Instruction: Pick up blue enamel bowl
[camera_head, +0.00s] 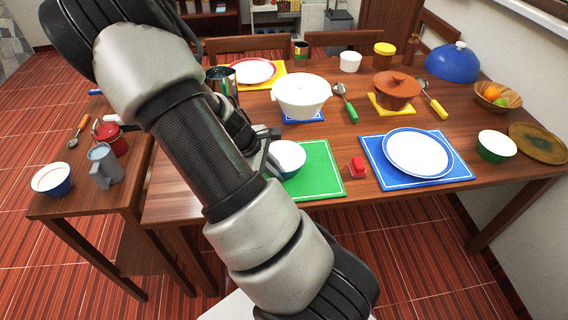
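A white-lined bowl with a bluish outside (290,157) stands on the green placemat (325,178) near the table's front edge. My gripper (268,160) is at this bowl's left rim, pointing down. My arm hides the bowl's left part and much of the gripper, so I cannot tell if the fingers touch the rim or how far apart they are. A second white-lined bowl with a blue outside (53,181) stands on the small side table at the left, away from my gripper.
A red object (356,168) lies right of the green mat. A blue placemat (452,172) bears a white plate (417,153). A white casserole (301,96) stands behind the bowl. A grey mug (104,166) and red pot (112,138) stand on the side table (120,193).

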